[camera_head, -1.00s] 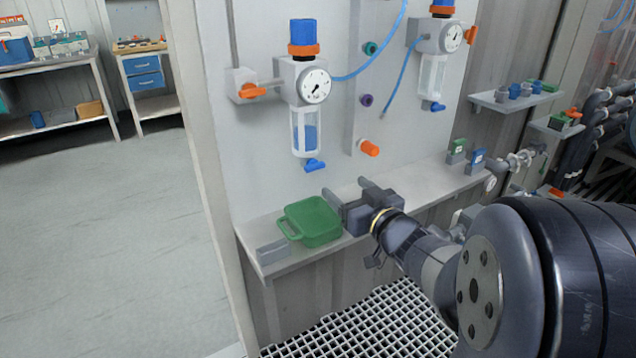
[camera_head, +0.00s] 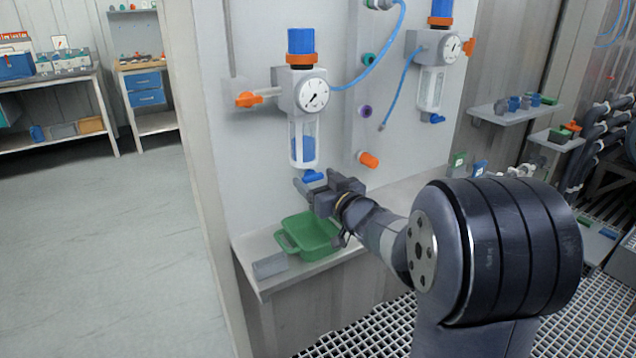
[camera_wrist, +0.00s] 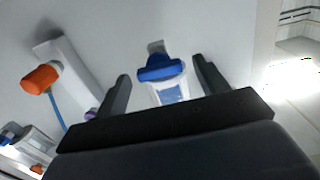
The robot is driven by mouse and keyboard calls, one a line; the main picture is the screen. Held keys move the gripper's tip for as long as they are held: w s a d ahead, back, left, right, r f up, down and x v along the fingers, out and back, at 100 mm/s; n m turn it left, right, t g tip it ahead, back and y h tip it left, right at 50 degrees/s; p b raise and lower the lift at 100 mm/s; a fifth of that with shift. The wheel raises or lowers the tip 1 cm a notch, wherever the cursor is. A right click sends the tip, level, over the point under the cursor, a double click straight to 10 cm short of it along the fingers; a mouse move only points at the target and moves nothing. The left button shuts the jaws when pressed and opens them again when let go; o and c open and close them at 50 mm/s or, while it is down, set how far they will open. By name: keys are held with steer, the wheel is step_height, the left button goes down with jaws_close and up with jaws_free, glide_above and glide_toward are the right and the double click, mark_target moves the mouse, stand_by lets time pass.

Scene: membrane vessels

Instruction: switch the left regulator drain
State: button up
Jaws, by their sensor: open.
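The left regulator (camera_head: 304,95) hangs on the grey wall panel, with a blue knob on top, a round gauge and a clear bowl holding blue liquid. Its blue drain (camera_head: 313,176) sits at the bottom of the bowl. My gripper (camera_head: 318,186) is open just below and in front of the drain. In the wrist view the blue drain (camera_wrist: 160,68) shows between the two spread fingers (camera_wrist: 162,90), ahead of them, with the bowl behind it. Nothing is held. I cannot tell whether the fingers touch the drain.
A green tray (camera_head: 308,238) lies on the shelf (camera_head: 262,282) below the gripper. An orange valve handle (camera_head: 248,99) is left of the regulator, and an orange plug (camera_head: 368,160) is to its right. A second regulator (camera_head: 431,88) hangs further right.

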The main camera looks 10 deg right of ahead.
steer(key=shift+c, duration=0.2)
steer(key=c, duration=1)
steer(key=shift+o, duration=0.2)
steer(key=shift+n+b, duration=0.3)
steer(key=shift+n, duration=0.1)
steer(key=n+b, duration=0.1)
steer(key=n, duration=0.2)
steer(key=shift+f, duration=0.1)
steer(key=n+b, duration=0.2)
steer(key=n, duration=0.2)
steer(key=shift+a+n+b, duration=0.1)
steer(key=shift+n+b, duration=0.2)
steer(key=shift+b, duration=0.1)
steer(key=n+b, duration=0.2)
steer(key=n, duration=0.1)
steer(key=shift+f+n, duration=0.1)
steer(key=shift+n, duration=0.2)
steer(key=shift+n+b, duration=0.95)
steer(key=shift+n, duration=0.95)
